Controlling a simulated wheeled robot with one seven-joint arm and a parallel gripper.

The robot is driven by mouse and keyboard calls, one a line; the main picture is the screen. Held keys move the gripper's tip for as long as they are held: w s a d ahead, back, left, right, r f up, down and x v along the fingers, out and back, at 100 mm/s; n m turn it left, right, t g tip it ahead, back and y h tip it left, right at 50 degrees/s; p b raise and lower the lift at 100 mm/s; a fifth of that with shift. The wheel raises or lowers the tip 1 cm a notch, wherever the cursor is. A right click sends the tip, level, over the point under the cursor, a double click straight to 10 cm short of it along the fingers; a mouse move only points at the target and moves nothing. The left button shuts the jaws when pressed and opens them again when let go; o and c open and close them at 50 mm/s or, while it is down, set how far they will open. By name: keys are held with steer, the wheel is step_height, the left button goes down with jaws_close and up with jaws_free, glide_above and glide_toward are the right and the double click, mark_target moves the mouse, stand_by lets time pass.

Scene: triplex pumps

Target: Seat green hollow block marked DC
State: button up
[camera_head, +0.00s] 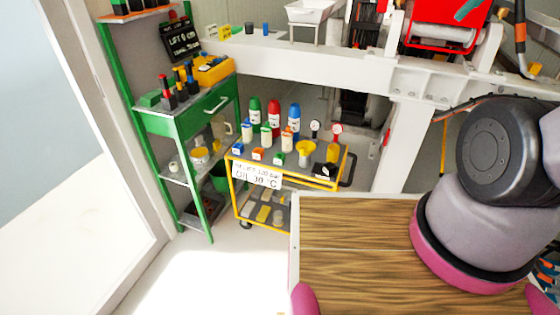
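I cannot read a DC mark on anything in this view. Another green block-like piece (149,100) lies on top of the green cabinet at the left. I cannot tell which of these is hollow. My gripper is not in view; only a grey and pink part of my arm shows at the right.
The yellow cart (258,190) holds bottles, gauges and a yellow funnel. The green shelf unit (190,121) stands left of it. A wood-grain surface (345,235) lies in front. Heavy white frames (405,145) with red machinery stand behind. Floor at lower left is clear.

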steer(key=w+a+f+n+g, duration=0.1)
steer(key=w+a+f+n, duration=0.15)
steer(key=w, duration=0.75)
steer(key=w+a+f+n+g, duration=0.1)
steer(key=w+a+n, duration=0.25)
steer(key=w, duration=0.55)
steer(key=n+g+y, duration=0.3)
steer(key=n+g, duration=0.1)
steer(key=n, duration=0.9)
glide_above(279, 156)
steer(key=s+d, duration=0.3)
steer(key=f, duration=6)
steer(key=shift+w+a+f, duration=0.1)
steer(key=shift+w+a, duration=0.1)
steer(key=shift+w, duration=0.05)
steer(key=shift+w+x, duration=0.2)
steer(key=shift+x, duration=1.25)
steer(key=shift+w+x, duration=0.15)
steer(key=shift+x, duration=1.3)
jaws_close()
